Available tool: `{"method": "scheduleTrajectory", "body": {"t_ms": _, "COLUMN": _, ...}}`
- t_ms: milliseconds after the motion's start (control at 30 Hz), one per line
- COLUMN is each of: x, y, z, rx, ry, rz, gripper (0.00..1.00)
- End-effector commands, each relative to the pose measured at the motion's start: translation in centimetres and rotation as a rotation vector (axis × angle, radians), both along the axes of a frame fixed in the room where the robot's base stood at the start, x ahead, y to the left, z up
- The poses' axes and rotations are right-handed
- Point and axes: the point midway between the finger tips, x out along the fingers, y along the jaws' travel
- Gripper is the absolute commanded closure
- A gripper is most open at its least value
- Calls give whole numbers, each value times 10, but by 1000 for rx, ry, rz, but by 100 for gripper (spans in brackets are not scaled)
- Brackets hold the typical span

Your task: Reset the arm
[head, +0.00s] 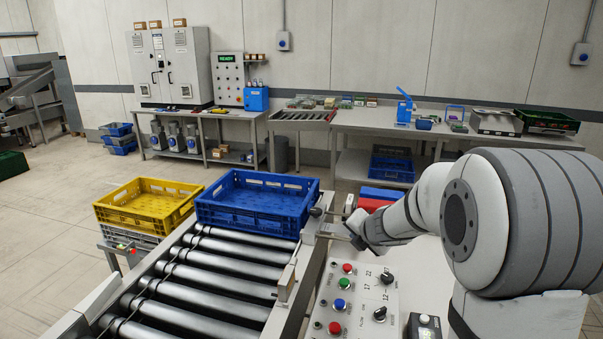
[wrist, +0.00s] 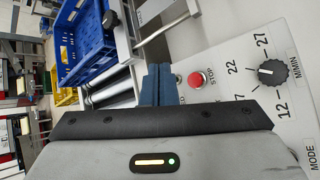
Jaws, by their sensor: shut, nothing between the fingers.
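My gripper (wrist: 160,83) is shut and empty, with its two blue-grey fingers together in the wrist view. It is over the side of the conveyor, close to a red stop button (wrist: 196,80) and a black dial (wrist: 271,72) on the control panel. I cannot tell from the wrist view how high it is above the panel. In the head view my arm reaches in from the right and its wrist is beside the conveyor's far end, right of the blue crate (head: 258,222). The fingertips are hard to make out there.
The blue crate sits on the roller conveyor (head: 205,275), at its far end. A yellow crate (head: 148,222) stands left of it. The control panel (head: 358,300) has buttons and dials. A black-knobbed lever (head: 316,212) is near the crate.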

Motion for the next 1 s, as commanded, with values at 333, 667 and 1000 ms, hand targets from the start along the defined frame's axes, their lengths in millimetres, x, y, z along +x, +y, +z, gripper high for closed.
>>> {"method": "scheduleTrajectory", "body": {"t_ms": 333, "x": -100, "y": -52, "z": 59, "rx": 518, "ry": -55, "rz": -938, "gripper": 100}}
{"method": "scheduleTrajectory", "body": {"t_ms": 667, "x": -254, "y": -25, "z": 31, "rx": 1030, "ry": 187, "rz": -1744, "gripper": 100}}
{"method": "scheduleTrajectory", "body": {"t_ms": 1000, "x": -324, "y": 20, "z": 15, "rx": 1203, "ry": 431, "rz": -2074, "gripper": 100}}
